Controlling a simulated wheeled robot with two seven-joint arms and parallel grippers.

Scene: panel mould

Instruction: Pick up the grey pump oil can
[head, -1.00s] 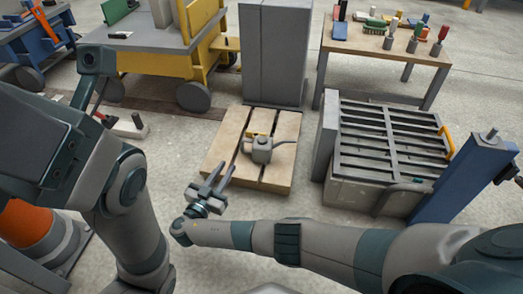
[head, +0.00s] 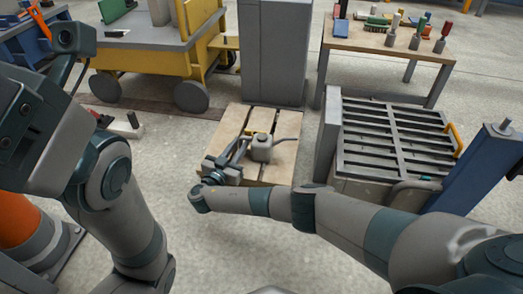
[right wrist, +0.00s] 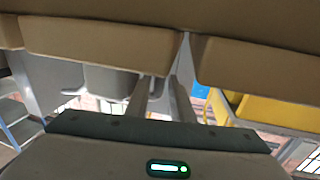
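The grey pump oil can (head: 262,150) stands upright on a wooden pallet (head: 278,170), its spout pointing right. My right gripper (head: 243,146) is low over the pallet's left side, with its fingers reaching toward the can's left side. The fingers look apart, and I see nothing held between them. Whether a fingertip touches the can is unclear. In the right wrist view, the two fingers (right wrist: 163,100) are apart, with planks across the top; I cannot identify the can surely there. My left arm fills the left side, but its gripper is not in view.
A grey cabinet (head: 272,60) stands behind the pallet. A slatted grey box (head: 390,140) and blue post (head: 478,170) stand right. A yellow trolley (head: 150,62) is back left, a workbench (head: 375,42) back right.

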